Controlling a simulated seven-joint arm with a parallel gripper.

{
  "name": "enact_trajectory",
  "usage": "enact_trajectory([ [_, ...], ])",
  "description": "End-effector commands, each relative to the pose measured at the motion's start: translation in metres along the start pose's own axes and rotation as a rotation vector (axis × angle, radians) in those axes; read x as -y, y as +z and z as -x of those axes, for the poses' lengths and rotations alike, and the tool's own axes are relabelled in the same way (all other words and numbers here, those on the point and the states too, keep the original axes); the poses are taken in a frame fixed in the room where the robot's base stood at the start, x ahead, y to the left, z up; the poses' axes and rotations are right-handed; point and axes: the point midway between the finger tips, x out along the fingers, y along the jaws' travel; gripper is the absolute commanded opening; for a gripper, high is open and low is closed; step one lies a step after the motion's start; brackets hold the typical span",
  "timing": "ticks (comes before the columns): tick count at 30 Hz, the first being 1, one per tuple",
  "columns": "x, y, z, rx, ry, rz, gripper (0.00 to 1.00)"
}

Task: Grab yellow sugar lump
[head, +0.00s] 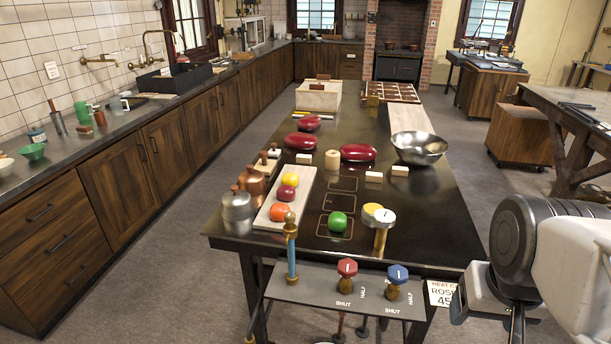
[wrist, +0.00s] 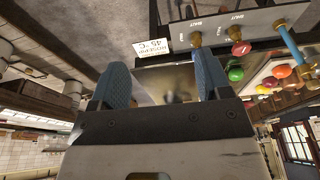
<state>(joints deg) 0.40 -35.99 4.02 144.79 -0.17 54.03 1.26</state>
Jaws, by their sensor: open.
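A yellow ball (head: 290,179), which looks like the yellow sugar lump, rests at the far end of a pale board (head: 277,221) on the dark table. A dark red ball (head: 286,193) and an orange-red ball (head: 280,212) lie nearer on the same board. A green ball (head: 337,221) sits on the table to the right. My gripper shows in the wrist view (wrist: 163,82), its two blue fingers wide apart with nothing held between them. In the head view my arm is at the lower right, well away from the yellow ball; the fingertips are not clear there.
A front panel (head: 345,290) carries a red knob (head: 347,268) and a blue knob (head: 397,274). A blue and brass post (head: 291,250) stands before the board. Metal pots (head: 238,207) flank its left. A steel bowl (head: 419,148) and red oval pieces (head: 358,152) stand farther back.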

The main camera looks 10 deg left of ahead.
Motion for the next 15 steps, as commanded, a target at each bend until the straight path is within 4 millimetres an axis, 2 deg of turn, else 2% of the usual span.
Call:
enact_trajectory([
  [8,0.016,-0.031,0.000,0.033,-0.066,-0.082,0.71],
  [15,0.045,-0.082,-0.003,0.091,-0.169,-0.221,0.71],
])
